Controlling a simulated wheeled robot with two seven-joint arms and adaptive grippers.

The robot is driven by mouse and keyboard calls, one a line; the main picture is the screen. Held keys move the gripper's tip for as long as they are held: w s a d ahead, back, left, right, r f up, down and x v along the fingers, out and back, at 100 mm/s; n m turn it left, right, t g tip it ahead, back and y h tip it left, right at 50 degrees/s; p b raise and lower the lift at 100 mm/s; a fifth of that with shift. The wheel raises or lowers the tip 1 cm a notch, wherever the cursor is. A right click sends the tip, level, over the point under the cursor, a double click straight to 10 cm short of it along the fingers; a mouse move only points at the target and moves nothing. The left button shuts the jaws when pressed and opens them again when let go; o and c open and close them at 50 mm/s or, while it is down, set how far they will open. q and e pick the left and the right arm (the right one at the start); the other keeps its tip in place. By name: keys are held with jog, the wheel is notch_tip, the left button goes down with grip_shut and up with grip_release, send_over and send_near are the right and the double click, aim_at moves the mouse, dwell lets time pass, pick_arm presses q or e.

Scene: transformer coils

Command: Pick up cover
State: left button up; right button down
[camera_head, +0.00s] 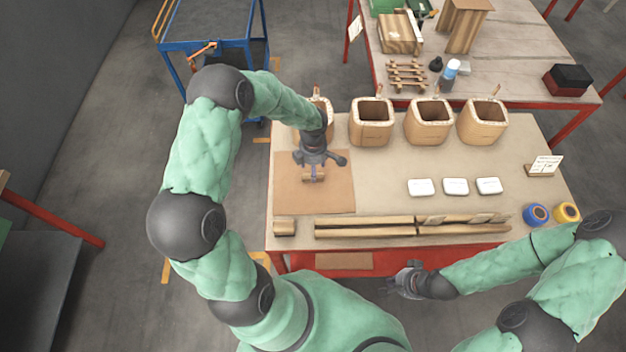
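My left gripper (313,172) points down over the brown mat at the left of the worktable. A small light-brown piece (314,178), perhaps the cover, is at its fingertips and partly hidden by them. I cannot tell whether the fingers are shut on it or around it. My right gripper (396,284) is off the table's front edge, low and empty, its fingers apart.
Several open-topped wooden-looking coils (371,134) stand along the worktable's back edge, one partly behind my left arm. White blocks (421,187) lie at middle right. Long wooden strips (365,231) line the front. Blue (536,214) and yellow (566,212) rolls sit front right.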

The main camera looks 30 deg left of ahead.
pick_arm(q)
notch_tip(320, 180, down, 5)
jog(key=shift+r, duration=0.2)
grip_shut()
jog(key=shift+r, duration=0.1)
jog(key=shift+r, duration=0.1)
